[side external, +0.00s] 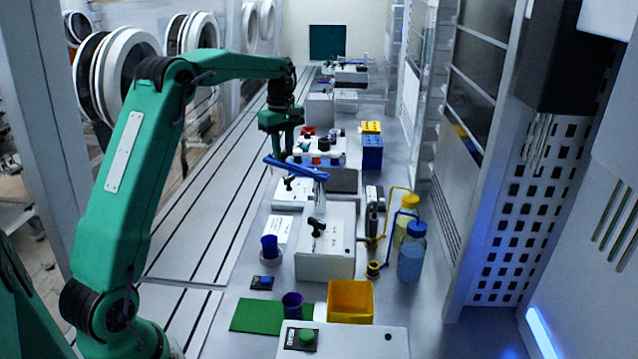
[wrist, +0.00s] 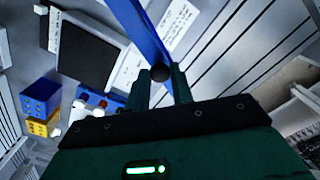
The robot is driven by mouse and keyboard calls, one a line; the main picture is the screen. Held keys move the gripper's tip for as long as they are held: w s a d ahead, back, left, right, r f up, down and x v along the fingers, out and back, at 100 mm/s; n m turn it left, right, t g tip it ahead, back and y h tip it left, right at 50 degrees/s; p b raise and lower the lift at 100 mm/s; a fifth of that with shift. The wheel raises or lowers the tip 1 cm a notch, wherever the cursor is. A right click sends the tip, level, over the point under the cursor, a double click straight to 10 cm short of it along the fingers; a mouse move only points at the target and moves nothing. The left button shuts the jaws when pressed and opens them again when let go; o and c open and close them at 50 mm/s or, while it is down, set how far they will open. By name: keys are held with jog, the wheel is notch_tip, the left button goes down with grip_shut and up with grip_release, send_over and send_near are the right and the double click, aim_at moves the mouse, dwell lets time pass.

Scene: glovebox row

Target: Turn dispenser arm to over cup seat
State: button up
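The dispenser arm, a long blue bar (side external: 298,168), rests on a pale post (side external: 320,190) above the white units. It slants up to the left toward my gripper. In the wrist view the blue bar (wrist: 140,28) runs down to a black ball knob (wrist: 160,73) at its end. My gripper (wrist: 162,80) has one green finger on each side of this knob, and the knob fills the gap. In the side view my gripper (side external: 279,150) points down at the bar's left end. A purple cup (side external: 270,247) stands left of the white box. I cannot tell which spot is the cup seat.
A white box (side external: 325,250) with a black lever stands in front of the post. Blue and yellow bottles (side external: 411,262) stand to its right, a yellow bin (side external: 350,302) in front. A blue-and-yellow block (side external: 371,150) stands behind. The slotted bench at left is clear.

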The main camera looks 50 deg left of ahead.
grip_shut()
jog(key=shift+s, duration=0.15)
jog(key=s+d+n, duration=0.7)
jog(key=d+n, duration=0.3)
jog(key=n, duration=0.4)
jog(key=shift+s+d, duration=0.15)
jog(key=shift+s, duration=0.15)
jog(key=shift+r, duration=0.15)
jog(key=o, duration=0.8)
grip_release()
